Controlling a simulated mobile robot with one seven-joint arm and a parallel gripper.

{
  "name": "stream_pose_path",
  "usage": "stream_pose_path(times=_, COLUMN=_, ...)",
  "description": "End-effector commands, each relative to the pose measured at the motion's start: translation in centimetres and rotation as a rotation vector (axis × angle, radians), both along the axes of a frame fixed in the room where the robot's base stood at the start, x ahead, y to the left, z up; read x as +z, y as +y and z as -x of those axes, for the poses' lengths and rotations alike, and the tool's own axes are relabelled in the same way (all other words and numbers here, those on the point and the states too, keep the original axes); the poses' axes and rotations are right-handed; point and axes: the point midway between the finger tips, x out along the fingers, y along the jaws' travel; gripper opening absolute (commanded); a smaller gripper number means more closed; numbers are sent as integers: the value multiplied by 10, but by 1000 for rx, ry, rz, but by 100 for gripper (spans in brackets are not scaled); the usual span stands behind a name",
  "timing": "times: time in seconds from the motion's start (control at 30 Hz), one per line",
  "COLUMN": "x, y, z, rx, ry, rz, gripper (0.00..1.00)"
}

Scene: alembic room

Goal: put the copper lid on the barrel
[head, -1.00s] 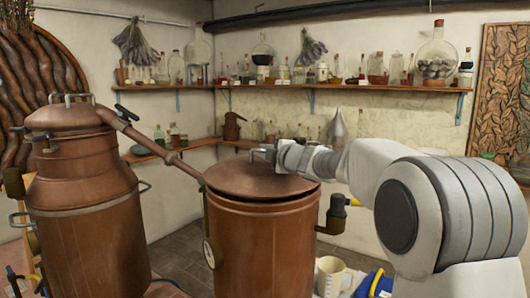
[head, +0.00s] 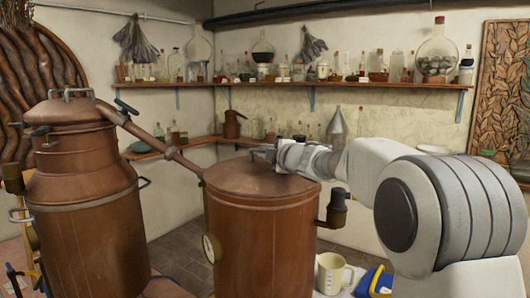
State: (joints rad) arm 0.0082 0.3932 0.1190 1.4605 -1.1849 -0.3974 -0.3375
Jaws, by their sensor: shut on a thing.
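The copper lid (head: 252,181) is a wide shallow cone lying over the top of the copper barrel (head: 263,245) in the middle of the head view. Its rim appears level and meets the barrel's upper edge, with no gap that I can see at the front. My gripper (head: 266,153) is at the top of the lid and shut on its handle. The fingertips and the handle are small here, and the gripper partly covers the lid's right side. The barrel's far rim is hidden.
A copper still (head: 82,205) stands at the left, its slanting pipe (head: 160,147) reaching the barrel's upper left side. A cream measuring jug (head: 332,273) and a blue and yellow thing (head: 376,280) are at the lower right. Shelves of bottles (head: 400,85) line the walls.

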Motion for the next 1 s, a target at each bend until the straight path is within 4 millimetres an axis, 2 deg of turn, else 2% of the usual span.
stream_pose_path(times=0.7, x=-2, y=0, z=0, rx=0, ry=-4, rz=-1, gripper=0)
stream_pose_path(times=0.73, x=-2, y=0, z=0, rx=1, ry=-4, rz=-1, gripper=18)
stream_pose_path(times=0.9, x=-3, y=0, z=0, rx=1, ry=-3, rz=-1, gripper=48)
stream_pose_path(times=1.0, x=-3, y=0, z=0, rx=1, ry=-2, rz=-1, gripper=51)
